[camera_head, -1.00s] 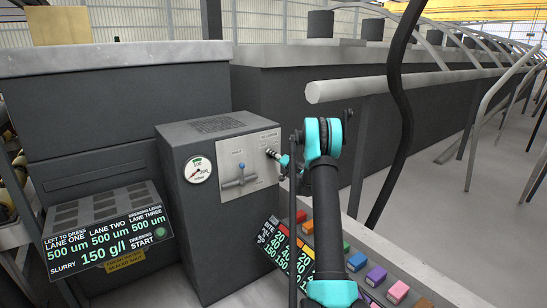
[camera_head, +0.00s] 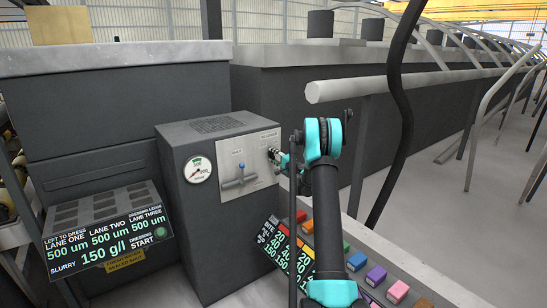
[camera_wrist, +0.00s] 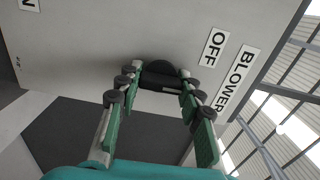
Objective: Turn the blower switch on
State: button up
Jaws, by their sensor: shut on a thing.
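The blower switch (camera_wrist: 160,72) is a dark round knob on the pale panel in the wrist view. My gripper (camera_wrist: 158,82) is shut on it, with green-backed fingers on both sides of its dark grip. The OFF label (camera_wrist: 213,48) and BLOWER label (camera_wrist: 234,80) are to the right of the knob. A partly cut-off label ending in N (camera_wrist: 28,4) is at the top left. In the head view my gripper (camera_head: 274,156) is at the right part of the blower box's panel (camera_head: 262,140) and hides the switch.
A console with coloured buttons (camera_head: 376,276) lies below my arm. A dark hanging hose (camera_head: 397,90) and a pale pipe (camera_head: 390,84) are to the right.

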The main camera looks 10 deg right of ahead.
jog(key=m, duration=0.4)
jog(key=shift+f+m, duration=0.1)
jog(key=shift+m, duration=2.1)
jog(key=o, duration=1.2)
jog(key=shift+c, duration=0.2)
jog(key=v, duration=1.2)
jog(key=shift+s, duration=0.1)
